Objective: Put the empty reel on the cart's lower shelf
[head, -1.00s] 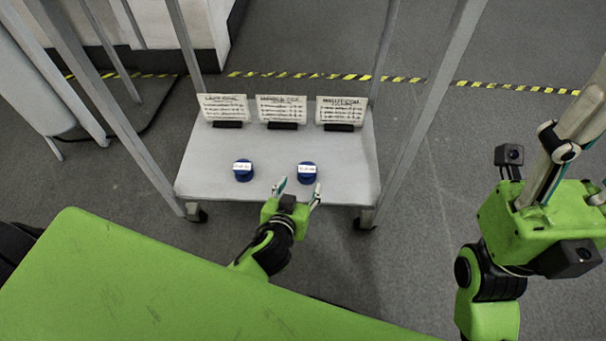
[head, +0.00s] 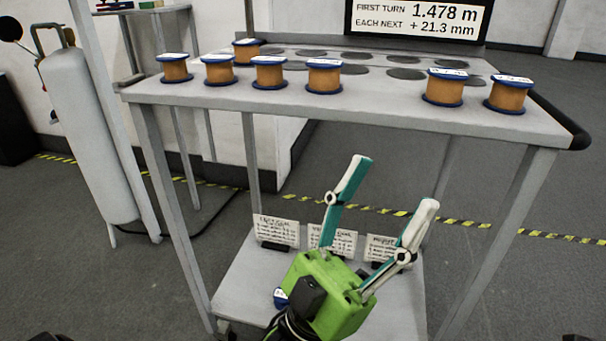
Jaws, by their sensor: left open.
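My left gripper (head: 393,183) is open and empty, fingers pointing up, in front of the cart and below its top's front edge. It covers part of the cart's lower shelf (head: 237,282). On that shelf a blue empty reel (head: 280,297) shows partly, left of the gripper; anything behind the gripper is hidden. The cart's top (head: 205,97) carries several blue-flanged reels wound with copper-coloured foil, such as one at left (head: 174,70), one in the middle (head: 323,77) and one at right (head: 509,95). My right gripper is out of view.
Three cards stand at the back of the lower shelf, the left one (head: 276,231) clearest. Flat dark discs (head: 406,74) mark the top. A sign (head: 420,18) stands behind it. A grey cylinder (head: 92,135) stands at left. Cart legs (head: 497,240) flank the shelf.

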